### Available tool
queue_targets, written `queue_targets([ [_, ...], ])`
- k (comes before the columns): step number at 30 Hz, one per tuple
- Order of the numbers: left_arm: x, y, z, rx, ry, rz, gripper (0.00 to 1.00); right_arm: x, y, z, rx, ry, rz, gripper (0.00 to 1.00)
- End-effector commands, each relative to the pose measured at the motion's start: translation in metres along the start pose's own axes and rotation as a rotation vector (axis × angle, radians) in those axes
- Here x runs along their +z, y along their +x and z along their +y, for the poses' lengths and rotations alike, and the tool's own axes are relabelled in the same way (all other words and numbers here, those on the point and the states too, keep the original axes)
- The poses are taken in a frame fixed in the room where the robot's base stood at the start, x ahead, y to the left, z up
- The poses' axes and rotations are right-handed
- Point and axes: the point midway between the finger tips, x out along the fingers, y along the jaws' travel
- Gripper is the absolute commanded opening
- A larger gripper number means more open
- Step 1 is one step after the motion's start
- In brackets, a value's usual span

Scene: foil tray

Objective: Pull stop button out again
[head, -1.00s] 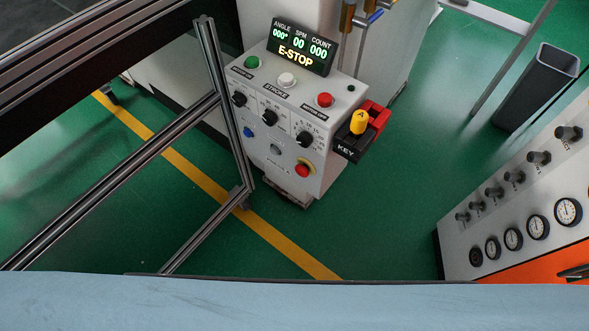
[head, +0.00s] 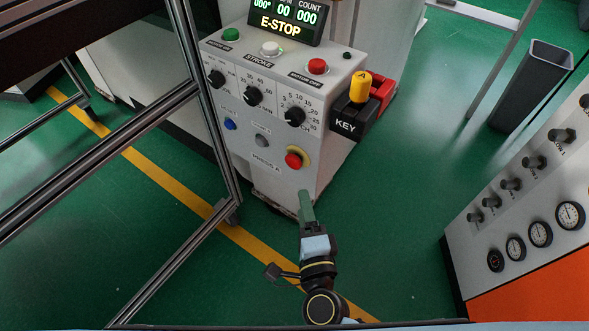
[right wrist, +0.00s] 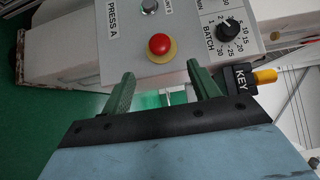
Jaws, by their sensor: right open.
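The red stop button (head: 293,160) with its yellow ring sits low on the front of the grey-white control box (head: 325,165). It also shows in the right wrist view (right wrist: 159,44), ahead of the fingers. The display (head: 285,20) reads E-STOP. My right gripper (head: 305,195) is below the button in the head view, apart from it. In the right wrist view its two green fingers (right wrist: 162,82) are spread with nothing between them. Whether the button is pressed in or out I cannot tell. My left gripper is not in view.
A key switch with a yellow knob (head: 360,88) juts from the box's right side. An aluminium frame post (head: 205,110) stands close on the left. A panel with gauges (head: 540,234) is at the right. Green floor (head: 400,200) lies open between box and panel.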

Motion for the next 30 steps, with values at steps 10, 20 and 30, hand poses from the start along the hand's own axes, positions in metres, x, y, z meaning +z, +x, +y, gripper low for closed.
queue_targets([
  [10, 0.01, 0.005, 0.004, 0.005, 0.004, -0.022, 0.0, 0.0, 0.074, 0.0, -0.003, -0.004, -0.001, 0.61],
  [20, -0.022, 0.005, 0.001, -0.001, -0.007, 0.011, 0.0, 0.001, 0.115, 0.0, 0.0, -0.005, -0.002, 0.61],
  [30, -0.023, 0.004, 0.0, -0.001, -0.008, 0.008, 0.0, 0.0, 0.119, 0.0, 0.001, -0.006, -0.002, 0.61],
])
